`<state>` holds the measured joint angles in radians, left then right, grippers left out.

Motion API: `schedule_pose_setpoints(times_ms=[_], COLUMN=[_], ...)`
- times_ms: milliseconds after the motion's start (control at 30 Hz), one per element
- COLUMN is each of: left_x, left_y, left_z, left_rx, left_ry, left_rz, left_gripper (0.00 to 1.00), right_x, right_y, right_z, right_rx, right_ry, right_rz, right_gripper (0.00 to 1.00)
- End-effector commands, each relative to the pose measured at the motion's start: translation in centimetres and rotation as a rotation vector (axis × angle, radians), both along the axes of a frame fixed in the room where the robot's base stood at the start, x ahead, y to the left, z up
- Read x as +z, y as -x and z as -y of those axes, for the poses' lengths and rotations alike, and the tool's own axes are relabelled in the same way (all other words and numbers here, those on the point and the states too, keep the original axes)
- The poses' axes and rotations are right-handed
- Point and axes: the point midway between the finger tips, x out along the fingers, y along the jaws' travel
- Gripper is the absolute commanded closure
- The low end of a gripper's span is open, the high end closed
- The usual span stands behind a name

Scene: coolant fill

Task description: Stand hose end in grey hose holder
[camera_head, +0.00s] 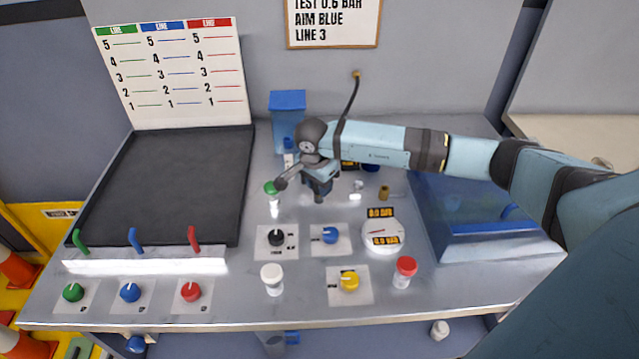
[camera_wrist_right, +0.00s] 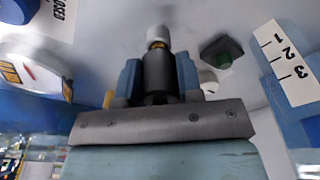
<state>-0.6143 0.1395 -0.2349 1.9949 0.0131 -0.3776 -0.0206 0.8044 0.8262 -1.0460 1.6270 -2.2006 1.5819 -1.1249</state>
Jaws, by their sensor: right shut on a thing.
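My right gripper (camera_head: 318,187) is over the middle of the bench, its blue fingers pointing down. In the right wrist view the fingers (camera_wrist_right: 158,80) are shut on a dark cylinder with a brass ring and a white tip, which looks like the hose end (camera_wrist_right: 159,66). A dark hose (camera_head: 351,98) hangs from a brass fitting on the back wall and passes behind my right arm. I cannot make out the grey hose holder for certain; the arm hides part of the bench behind the gripper. My left gripper is not in view.
A round gauge (camera_head: 383,236), knobs, a white-capped bottle (camera_head: 272,279) and a red-capped bottle (camera_head: 404,271) are in front. A black tray (camera_head: 185,190) lies left, a blue transparent bin (camera_head: 470,215) right.

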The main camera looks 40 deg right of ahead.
Motion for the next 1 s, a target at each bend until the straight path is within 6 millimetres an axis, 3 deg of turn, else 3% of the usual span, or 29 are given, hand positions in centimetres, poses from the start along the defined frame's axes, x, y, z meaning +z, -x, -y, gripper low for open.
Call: schedule_pose_setpoints(times_ms=[600, 633, 733, 1000], left_x=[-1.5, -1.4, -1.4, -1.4], left_y=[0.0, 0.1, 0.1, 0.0], left_z=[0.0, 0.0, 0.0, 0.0], left_rx=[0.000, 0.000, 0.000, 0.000], left_ry=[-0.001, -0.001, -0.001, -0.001], left_rz=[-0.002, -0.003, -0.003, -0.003], left_gripper=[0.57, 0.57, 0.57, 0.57], right_x=[-1.6, -1.5, -1.5, -1.5], right_y=[0.0, 0.0, 0.0, 0.0], right_z=[0.0, 0.0, 0.0, 0.0], right_rx=[0.000, 0.000, 0.000, 0.000], right_ry=[0.000, 0.000, 0.000, 0.000], right_rz=[0.001, 0.001, 0.001, 0.000], right_gripper=[0.82, 0.60, 0.37, 0.37])
